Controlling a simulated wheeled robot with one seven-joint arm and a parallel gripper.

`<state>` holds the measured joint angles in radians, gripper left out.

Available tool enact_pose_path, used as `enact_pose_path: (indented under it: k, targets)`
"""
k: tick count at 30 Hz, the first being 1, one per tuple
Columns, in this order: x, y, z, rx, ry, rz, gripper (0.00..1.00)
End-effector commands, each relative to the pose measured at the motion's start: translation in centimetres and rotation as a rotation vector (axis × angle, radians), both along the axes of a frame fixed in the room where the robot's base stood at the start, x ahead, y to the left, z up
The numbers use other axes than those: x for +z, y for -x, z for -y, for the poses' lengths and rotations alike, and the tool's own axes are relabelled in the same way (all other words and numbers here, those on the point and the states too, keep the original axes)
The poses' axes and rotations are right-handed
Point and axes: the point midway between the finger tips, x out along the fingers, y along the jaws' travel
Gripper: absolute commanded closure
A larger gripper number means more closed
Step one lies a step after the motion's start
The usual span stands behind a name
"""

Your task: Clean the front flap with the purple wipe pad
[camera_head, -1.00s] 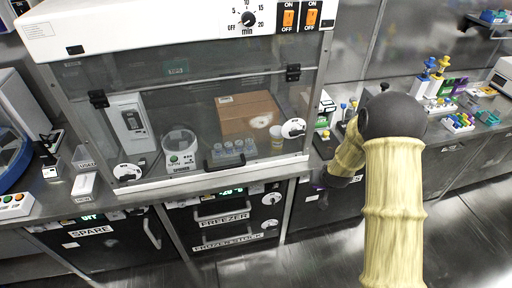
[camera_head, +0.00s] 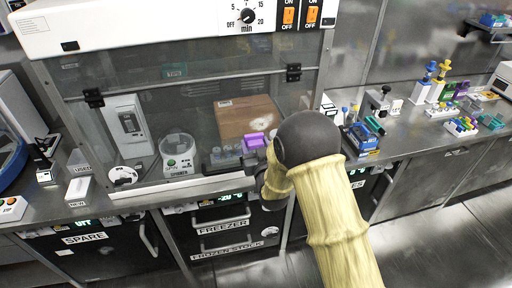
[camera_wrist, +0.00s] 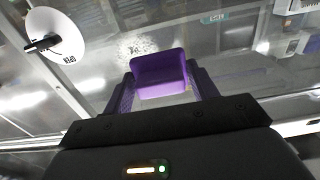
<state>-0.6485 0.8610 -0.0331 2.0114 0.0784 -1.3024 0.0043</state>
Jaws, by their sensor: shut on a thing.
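In the head view the pad (camera_head: 257,140) shows purple just left of my dark wrist, in front of the cabinet's lower right part. The front flap (camera_head: 190,90) is a clear, slightly smoky pane in a grey frame, hinged along its top, and it looks lowered. A pale speckled patch (camera_wrist: 136,45) shows just beyond the pad in the wrist view. I cannot tell whether the pad touches the pane.
Behind the pane stand a cardboard box (camera_head: 248,113) and a white spinner (camera_head: 178,155). A round white latch (camera_head: 122,177) sits at the flap's lower left. Racks (camera_head: 462,127) and bottles crowd the right bench. The floor (camera_head: 440,235) at right is clear.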

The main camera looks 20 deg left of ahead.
Motion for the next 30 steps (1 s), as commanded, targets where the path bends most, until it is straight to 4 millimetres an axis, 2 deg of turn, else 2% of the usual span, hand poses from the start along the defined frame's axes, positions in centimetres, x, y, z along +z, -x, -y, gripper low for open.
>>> enact_pose_path:
  k: [11,30]
  targets:
    - [0.0,-0.5,-0.2,-0.001,0.001,-0.002,0.6]
    - [0.0,-4.9,-3.0,0.0,0.002,-0.001,0.6]
